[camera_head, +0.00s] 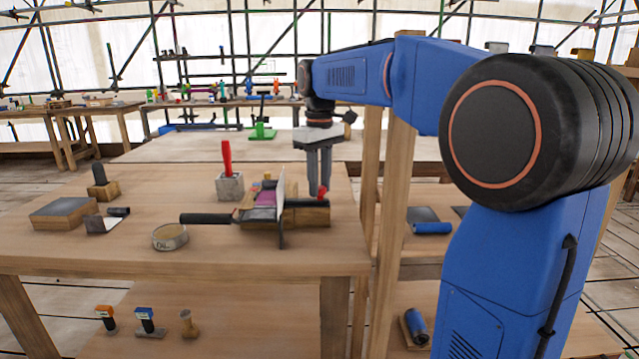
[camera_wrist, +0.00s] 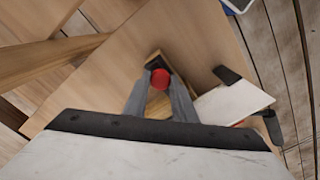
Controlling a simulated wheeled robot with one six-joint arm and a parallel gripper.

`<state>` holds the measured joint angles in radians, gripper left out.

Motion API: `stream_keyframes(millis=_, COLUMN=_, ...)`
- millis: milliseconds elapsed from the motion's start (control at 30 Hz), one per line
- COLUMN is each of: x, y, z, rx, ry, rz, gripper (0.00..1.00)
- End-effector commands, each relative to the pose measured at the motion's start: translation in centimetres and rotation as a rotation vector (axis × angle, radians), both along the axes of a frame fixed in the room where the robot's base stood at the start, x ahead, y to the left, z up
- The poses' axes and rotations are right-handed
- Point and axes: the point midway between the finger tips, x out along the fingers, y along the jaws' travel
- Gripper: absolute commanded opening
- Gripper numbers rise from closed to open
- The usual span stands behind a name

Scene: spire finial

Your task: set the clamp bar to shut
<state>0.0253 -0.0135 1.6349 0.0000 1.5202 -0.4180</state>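A clamp-like fixture stands on the near table, with a wooden block (camera_head: 307,214), an upright pale plate (camera_head: 281,207) and a black handle (camera_head: 206,218) reaching left. I cannot tell for certain which part is the clamp bar. A red knob (camera_head: 322,192) sits on the block's right end; it also shows in the wrist view (camera_wrist: 160,78). My gripper (camera_head: 320,190) points down over the block. In the wrist view its two fingers (camera_wrist: 159,88) are apart, with the red knob near the tips between them. Contact with the knob is not clear.
A red-handled tool stands in a grey block (camera_head: 230,186) behind the fixture. A round tin (camera_head: 170,237), a scraper (camera_head: 104,223) and wooden blocks (camera_head: 64,211) are to the left. A wooden post (camera_head: 392,200) stands right of my gripper. The table's front-left is clear.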

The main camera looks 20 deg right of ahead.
Motion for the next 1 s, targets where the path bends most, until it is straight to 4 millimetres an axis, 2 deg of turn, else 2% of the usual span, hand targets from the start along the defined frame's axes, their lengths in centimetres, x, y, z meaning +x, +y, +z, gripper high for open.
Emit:
stream_keyframes(millis=167, x=0.4, y=0.8, z=0.0, rx=0.000, ry=0.001, rz=0.001, gripper=0.00)
stream_keyframes(millis=500, x=2.8, y=6.5, z=0.0, rx=0.000, ry=-0.001, rz=0.003, gripper=0.00)
stream_keyframes(millis=600, x=3.2, y=7.6, z=0.0, rx=-0.001, ry=-0.001, rz=0.002, gripper=0.00)
stream_keyframes(millis=1000, x=3.5, y=8.4, z=0.1, rx=0.002, ry=-0.003, rz=0.001, gripper=0.00)
